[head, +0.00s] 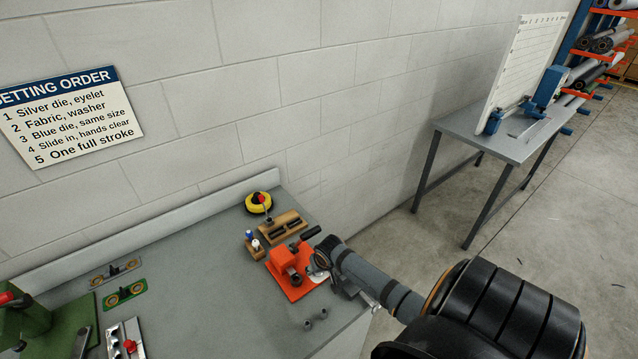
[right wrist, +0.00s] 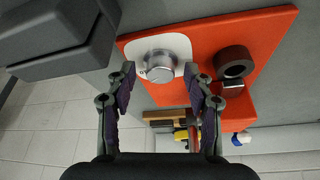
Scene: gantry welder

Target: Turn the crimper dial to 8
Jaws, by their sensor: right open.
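The crimper (head: 288,272) is an orange machine near the right end of the grey bench, with a black-gripped handle (head: 310,233). Its dial (right wrist: 160,66) is a round silver knob on a white plate (right wrist: 181,45), fixed to the orange base (right wrist: 225,35). No numbers on the plate are readable. My right gripper (right wrist: 159,76) is open, with a fingertip on each side of the dial and gaps showing between. In the head view my right gripper (head: 324,256) covers part of the white plate. My left gripper is out of view.
Beside the crimper are a wooden block (head: 283,227), small bottles (head: 253,242), a yellow ring (head: 258,202) and grey pieces (head: 316,318). A green machine (head: 45,325) stands at left. A wall sign (head: 68,115) lists a setting order.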

